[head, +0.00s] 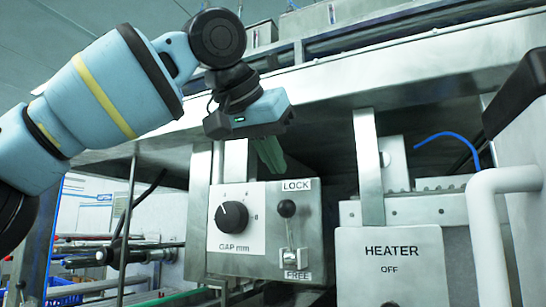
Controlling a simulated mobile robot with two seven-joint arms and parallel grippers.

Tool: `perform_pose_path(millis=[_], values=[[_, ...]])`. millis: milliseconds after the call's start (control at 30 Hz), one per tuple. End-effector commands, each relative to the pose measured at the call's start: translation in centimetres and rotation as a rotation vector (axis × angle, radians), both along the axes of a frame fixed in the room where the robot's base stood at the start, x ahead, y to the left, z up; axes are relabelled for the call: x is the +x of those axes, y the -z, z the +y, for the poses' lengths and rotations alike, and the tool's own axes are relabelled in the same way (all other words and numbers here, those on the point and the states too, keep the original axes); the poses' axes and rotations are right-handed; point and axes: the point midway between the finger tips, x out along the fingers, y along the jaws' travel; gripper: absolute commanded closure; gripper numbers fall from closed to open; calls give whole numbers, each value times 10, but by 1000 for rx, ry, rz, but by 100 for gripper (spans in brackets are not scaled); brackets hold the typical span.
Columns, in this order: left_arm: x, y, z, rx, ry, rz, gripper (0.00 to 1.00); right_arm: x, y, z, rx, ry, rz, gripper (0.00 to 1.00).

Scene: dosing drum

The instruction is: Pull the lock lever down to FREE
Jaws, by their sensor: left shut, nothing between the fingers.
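The lock lever (287,222) is on the front of a metal control box (228,266). Its black knob sits near the upper end, just below the LOCK label (296,185). The FREE label (296,275) is at the bottom of the lever plate. My left gripper (272,160) comes in from the upper left and points down. Its greenish fingers are shut and empty, above the box and a little up and left of the lever, apart from the knob. My right gripper does not show.
A black GAP mm dial (232,217) is left of the lever on the same box. A HEATER panel (390,262) stands to the right. A white pipe (487,235) rises at the far right. A metal beam (400,62) runs overhead. The space in front of the lever looks clear.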

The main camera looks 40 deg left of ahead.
Motion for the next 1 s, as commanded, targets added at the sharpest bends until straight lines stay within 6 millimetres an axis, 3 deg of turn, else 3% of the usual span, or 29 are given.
perform_pose_path(millis=[400,1000], values=[[47,37,12,-1,1,1,100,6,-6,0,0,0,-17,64],[56,43,14,1,-1,-4,100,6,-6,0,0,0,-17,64]])
